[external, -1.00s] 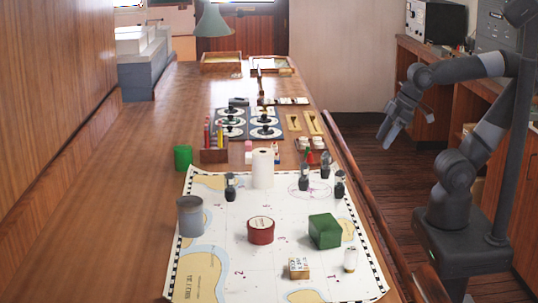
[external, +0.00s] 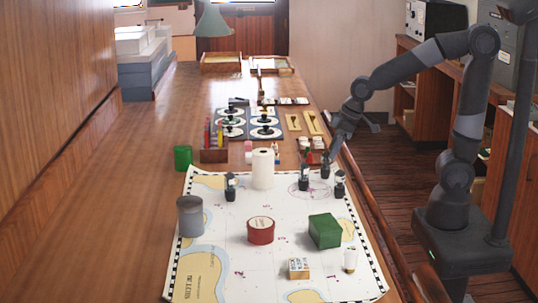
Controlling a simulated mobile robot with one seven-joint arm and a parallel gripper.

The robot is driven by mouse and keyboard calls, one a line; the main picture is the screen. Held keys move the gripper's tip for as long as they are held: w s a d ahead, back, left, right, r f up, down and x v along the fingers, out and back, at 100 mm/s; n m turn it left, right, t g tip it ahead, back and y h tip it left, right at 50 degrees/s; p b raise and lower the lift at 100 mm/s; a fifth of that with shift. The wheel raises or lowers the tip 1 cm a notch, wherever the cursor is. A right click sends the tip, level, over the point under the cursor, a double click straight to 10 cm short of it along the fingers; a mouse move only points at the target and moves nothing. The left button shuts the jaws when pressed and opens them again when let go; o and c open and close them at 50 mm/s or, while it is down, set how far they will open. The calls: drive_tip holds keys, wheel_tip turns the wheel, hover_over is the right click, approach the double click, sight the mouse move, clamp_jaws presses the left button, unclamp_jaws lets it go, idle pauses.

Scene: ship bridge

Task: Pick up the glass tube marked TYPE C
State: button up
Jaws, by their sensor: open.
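Several small dark upright tubes or bottles with pale labels stand on the white chart: one at the left (external: 230,188), one right of centre (external: 304,178), one farther back (external: 325,166), and one near the chart's right edge (external: 340,184). A small pale glass-like tube (external: 350,260) stands at the chart's near right. The labels are too small to read, so I cannot tell which is TYPE C. My gripper (external: 334,149) is open, above the table's right edge and close to the back dark tube. I cannot tell whether they touch.
The chart (external: 215,235) also holds a grey can (external: 190,216), a white roll (external: 262,170), a red tin (external: 260,230), a green box (external: 324,231) and a small lettered box (external: 299,268). A pencil holder (external: 214,155) and gauge panels (external: 265,128) stand behind.

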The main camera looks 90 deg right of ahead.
sight(326, 163)
drive_tip(key=shift+x, duration=3.4)
drive_tip(key=shift+c, duration=0.5)
drive_tip(key=c, duration=0.9)
drive_tip(key=shift+r, duration=0.15)
drive_tip(key=shift+c, duration=0.2)
